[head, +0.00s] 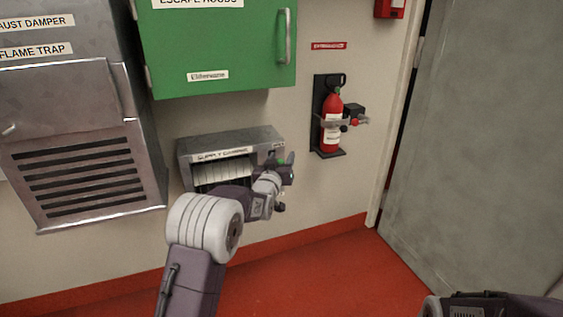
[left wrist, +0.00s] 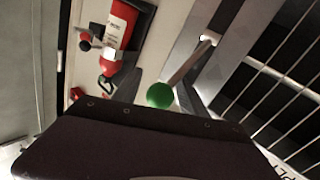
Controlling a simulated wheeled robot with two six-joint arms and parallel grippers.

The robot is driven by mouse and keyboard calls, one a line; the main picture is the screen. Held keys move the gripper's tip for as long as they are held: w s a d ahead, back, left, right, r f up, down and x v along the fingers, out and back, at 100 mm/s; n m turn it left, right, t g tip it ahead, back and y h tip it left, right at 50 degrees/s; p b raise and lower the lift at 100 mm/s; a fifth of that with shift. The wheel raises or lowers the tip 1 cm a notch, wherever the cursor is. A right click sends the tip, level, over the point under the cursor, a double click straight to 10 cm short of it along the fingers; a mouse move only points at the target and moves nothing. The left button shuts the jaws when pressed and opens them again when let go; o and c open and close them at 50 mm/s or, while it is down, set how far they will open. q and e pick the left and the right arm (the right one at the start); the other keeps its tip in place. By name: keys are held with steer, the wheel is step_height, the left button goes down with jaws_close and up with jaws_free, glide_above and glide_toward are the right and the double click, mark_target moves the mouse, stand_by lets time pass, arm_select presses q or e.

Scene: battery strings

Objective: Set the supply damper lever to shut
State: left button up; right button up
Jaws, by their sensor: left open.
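The supply damper (head: 230,146) is a grey metal box with pale louvres, low on the wall in the head view. Its lever, a metal rod (left wrist: 186,63) with a green ball knob (left wrist: 160,95), comes out of a slot in the side plate in the left wrist view. The knob (head: 281,162) shows small at the box's right side in the head view. My left gripper (head: 287,186) is open at that side. In the left wrist view the knob appears between its fingertips; I cannot tell whether they touch it. My right gripper is out of view.
A red fire extinguisher (head: 332,124) hangs in a bracket to the right of the damper. A green cabinet (head: 220,50) is above it, and a grey louvred housing (head: 75,130) is to the left. A grey door (head: 480,140) stands at right. The red floor (head: 310,275) is clear.

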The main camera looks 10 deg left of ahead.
arm_select(q)
jaws_close()
stand_by(1.5)
